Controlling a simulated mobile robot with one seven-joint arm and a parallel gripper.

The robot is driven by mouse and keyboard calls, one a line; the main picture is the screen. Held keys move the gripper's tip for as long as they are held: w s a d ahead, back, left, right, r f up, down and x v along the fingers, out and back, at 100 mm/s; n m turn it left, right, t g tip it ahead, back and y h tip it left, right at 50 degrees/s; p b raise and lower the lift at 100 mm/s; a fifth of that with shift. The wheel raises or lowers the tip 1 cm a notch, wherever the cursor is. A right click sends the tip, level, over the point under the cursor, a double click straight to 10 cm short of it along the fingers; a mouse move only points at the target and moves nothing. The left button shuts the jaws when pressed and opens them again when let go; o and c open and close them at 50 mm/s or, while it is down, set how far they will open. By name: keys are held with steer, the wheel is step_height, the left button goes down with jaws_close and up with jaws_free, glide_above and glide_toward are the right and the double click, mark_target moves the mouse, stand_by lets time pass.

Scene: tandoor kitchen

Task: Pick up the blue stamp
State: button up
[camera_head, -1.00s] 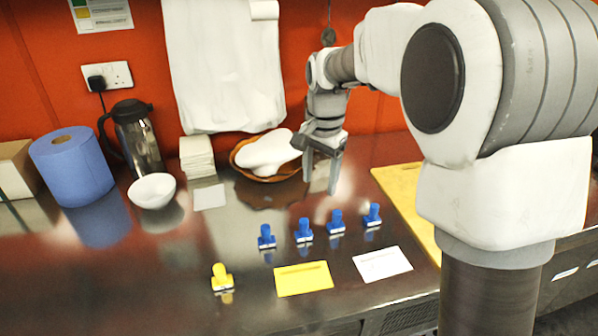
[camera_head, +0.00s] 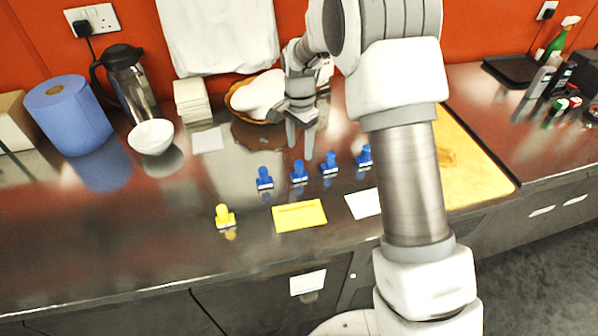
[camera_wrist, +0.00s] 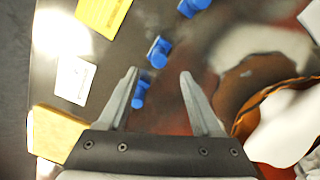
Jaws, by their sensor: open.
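Several blue stamps stand upright in a row on the steel counter: the leftmost (camera_head: 264,178), a second (camera_head: 299,172), a third (camera_head: 329,163) and the rightmost (camera_head: 364,156). My gripper (camera_head: 300,150) is open and empty, pointing down just behind the middle of the row in the head view. In the wrist view, one blue stamp (camera_wrist: 140,95) shows between the open fingers, close beside the left finger. Another blue stamp (camera_wrist: 159,52) shows just beyond the fingertips, and a third (camera_wrist: 192,6) is cut by the top edge. No stamp is held.
A basket with white contents (camera_head: 262,92) stands behind my gripper. A yellow board (camera_head: 470,165) is right. The left front counter is clear.

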mark_target(299, 162)
steer(key=shift+s+a+f, duration=0.1)
steer(key=shift+s+f, duration=0.05)
steer(key=shift+f, duration=1.6)
steer(key=shift+s+f, duration=0.1)
steer(key=shift+f, duration=1.65)
jaws_close()
